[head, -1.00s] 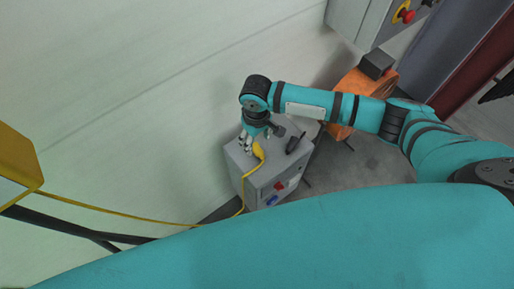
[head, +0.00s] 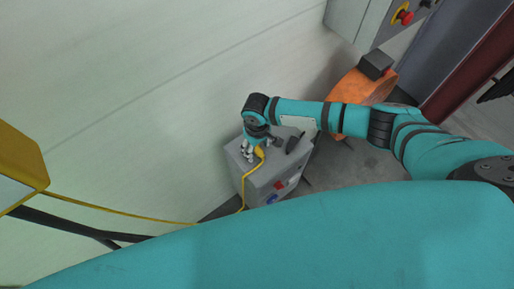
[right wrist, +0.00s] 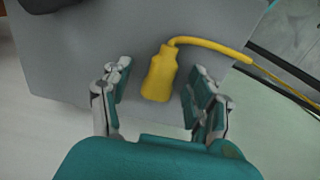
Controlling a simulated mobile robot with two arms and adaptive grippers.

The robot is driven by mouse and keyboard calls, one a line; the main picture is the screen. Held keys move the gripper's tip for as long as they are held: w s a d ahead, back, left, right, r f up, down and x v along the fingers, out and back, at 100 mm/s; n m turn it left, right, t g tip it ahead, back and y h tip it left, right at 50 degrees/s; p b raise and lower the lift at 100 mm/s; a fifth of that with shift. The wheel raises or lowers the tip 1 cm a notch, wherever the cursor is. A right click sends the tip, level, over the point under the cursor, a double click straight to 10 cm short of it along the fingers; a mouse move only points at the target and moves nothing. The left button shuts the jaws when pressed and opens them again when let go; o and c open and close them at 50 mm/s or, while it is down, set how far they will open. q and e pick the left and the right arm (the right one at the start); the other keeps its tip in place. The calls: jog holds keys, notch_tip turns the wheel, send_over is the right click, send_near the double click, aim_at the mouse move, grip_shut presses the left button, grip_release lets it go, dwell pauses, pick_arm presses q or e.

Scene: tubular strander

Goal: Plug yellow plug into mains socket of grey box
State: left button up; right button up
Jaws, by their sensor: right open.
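The grey box (head: 262,178) stands on the floor against the pale wall, with a red part and a blue round socket (head: 271,199) on its front. The yellow plug (head: 259,153) lies on top of the box, its cable running over the front edge. In the right wrist view the plug (right wrist: 160,75) lies between and ahead of my open fingers, with its cable leading off to the right. My right gripper (right wrist: 160,105) is open and empty, and I see no finger touching the plug. It also shows above the box in the head view (head: 256,156). My left gripper is not in view.
A black object (head: 295,143) lies on the box's top near its right edge. The yellow cable (head: 130,213) runs left to a yellow cabinet (head: 20,165). An orange reel (head: 360,90) stands behind my right arm, below a wall cabinet with a red button (head: 404,17).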

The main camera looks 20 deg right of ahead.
aim_at(257, 148)
jog(key=c, duration=1.2)
jog(key=shift+r, duration=0.5)
notch_tip(257, 148, up, 2)
jog(key=shift+r+b, duration=0.2)
jog(key=shift+b, duration=0.25)
jog(key=s+d, duration=0.2)
jog(key=s, duration=0.2)
jog(key=s+d+r+b, duration=0.1)
jog(key=s+d, duration=0.2)
jog(key=s, duration=0.2)
jog(key=s+d+b, duration=0.1)
jog(key=s+d, duration=0.2)
jog(key=s, duration=0.1)
jog(key=shift+s+r, duration=0.3)
jog(key=shift+s, duration=0.1)
